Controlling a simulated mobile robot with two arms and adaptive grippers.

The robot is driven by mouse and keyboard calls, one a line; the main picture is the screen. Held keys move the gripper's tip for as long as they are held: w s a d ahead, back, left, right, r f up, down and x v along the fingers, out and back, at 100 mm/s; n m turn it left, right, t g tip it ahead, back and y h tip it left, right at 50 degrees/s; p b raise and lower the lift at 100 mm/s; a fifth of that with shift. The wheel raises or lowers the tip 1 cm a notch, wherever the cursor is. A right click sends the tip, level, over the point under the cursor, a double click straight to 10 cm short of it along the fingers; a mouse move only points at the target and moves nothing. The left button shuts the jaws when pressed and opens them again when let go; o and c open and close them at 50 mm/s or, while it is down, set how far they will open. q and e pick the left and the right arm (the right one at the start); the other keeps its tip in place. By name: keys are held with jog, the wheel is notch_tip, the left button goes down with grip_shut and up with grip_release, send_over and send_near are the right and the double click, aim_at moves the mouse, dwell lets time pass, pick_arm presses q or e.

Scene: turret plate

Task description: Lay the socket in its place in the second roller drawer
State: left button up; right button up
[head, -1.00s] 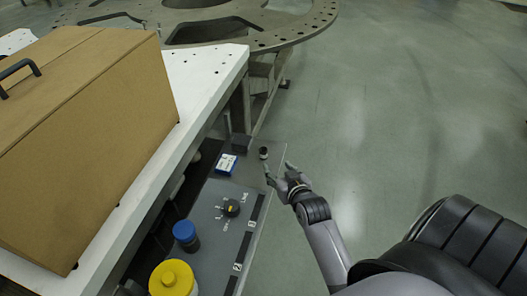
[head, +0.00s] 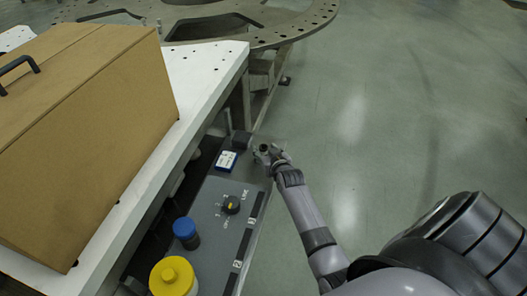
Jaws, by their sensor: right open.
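A small dark socket (head: 264,148) stands near the far end of the open grey drawer (head: 212,212). My right gripper (head: 267,155) is open at the socket, with its fingers around or right beside it. I cannot tell whether they touch it. The fingers partly hide the socket and the drawer surface there. My left gripper is not in view.
The drawer also holds a blue-and-white box (head: 227,161), a dial with a yellow mark (head: 231,204), a blue-capped jar (head: 186,232) and a yellow-lidded container (head: 173,277). A cardboard case (head: 90,130) stands on the white table (head: 213,75). Open floor lies right.

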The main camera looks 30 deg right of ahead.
jog(key=shift+x, duration=1.05)
jog(key=shift+c, duration=0.3)
grip_shut()
